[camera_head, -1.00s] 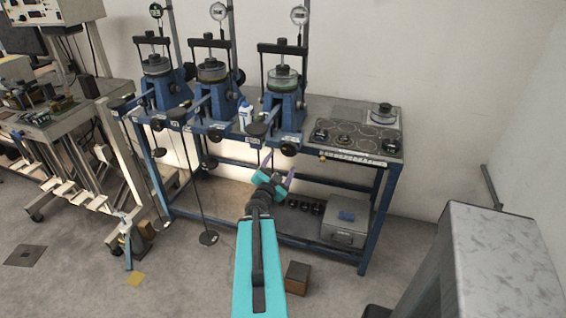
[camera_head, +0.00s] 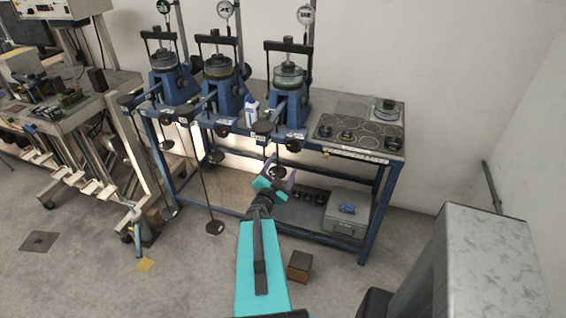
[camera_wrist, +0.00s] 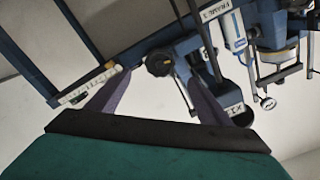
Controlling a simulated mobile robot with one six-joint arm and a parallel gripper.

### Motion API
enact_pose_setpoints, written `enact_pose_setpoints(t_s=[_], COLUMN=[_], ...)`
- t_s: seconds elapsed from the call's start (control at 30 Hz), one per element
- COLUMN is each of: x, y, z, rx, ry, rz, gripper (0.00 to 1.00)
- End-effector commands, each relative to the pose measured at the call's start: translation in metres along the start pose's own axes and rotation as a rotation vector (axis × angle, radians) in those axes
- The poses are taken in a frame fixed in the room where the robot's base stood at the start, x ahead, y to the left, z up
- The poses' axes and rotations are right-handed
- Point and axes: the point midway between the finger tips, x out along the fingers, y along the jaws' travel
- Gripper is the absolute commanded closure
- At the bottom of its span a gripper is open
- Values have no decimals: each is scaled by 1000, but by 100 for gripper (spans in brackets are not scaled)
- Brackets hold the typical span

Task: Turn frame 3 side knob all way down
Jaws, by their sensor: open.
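The rightmost blue lever frame (camera_head: 290,98), which I take as frame 3, stands on the bench with a dial gauge above it. A round black knob (camera_wrist: 158,62) shows in the wrist view, seemingly on the bench-edge side of a frame. My gripper (camera_head: 280,169) is open and empty, in front of and below the bench edge by the right frame. In the wrist view my two fingers (camera_wrist: 160,76) are spread, and the knob appears between their tips, farther off; I see no contact. The knob's turn angle cannot be read.
Two similar frames, left (camera_head: 168,75) and middle (camera_head: 222,80), stand beside it. A white bottle (camera_head: 252,110) is between frames. Hanging rods reach down in front of the bench. A grey box (camera_head: 346,218) lies on the lower shelf, and a brown box (camera_head: 299,266) on the floor.

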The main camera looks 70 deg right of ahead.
Motion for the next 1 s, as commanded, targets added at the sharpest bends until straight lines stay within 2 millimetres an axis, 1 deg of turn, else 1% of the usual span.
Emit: enact_pose_setpoints(t_s=[0.03,0.43,1.0], x=[-3,-22,-25], y=[-2,-1,0], z=[-3,-1,0], rx=[-1,0,0], ry=[-1,-1,0], rz=[1,0,-1], gripper=[27,27,27])
